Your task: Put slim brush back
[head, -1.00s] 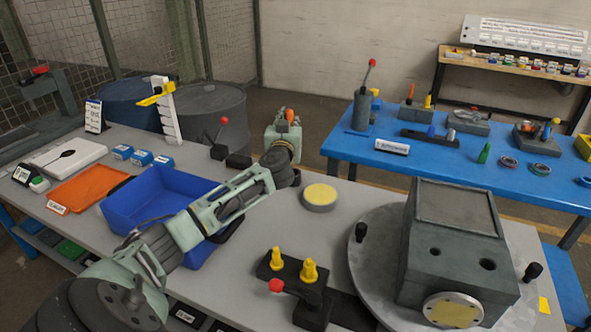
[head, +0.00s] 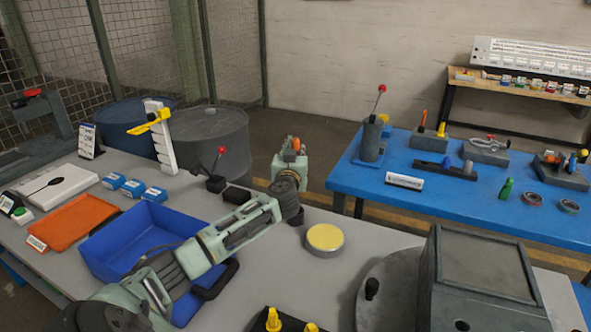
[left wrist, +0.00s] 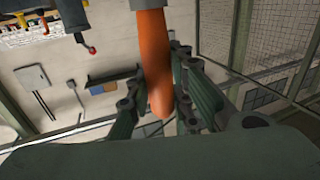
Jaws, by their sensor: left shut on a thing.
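My left gripper (head: 291,151) is beyond the far edge of the grey table, in the gap before the blue table. It is shut on an orange-handled object, which I take to be the slim brush; its orange end (head: 295,144) shows above the fingers. In the left wrist view the orange handle (left wrist: 152,60) runs between the green-grey fingers, with a grey part at its top edge. The rest of the brush is hidden. My right gripper is not in view.
The grey table holds a blue bin (head: 107,256), an orange tray (head: 76,222), a yellow-topped disc (head: 325,238) and a grey housing (head: 483,275). The blue table (head: 480,213) carries several tool blocks, including a grey block (head: 428,138) with orange and yellow pieces. Drums stand behind.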

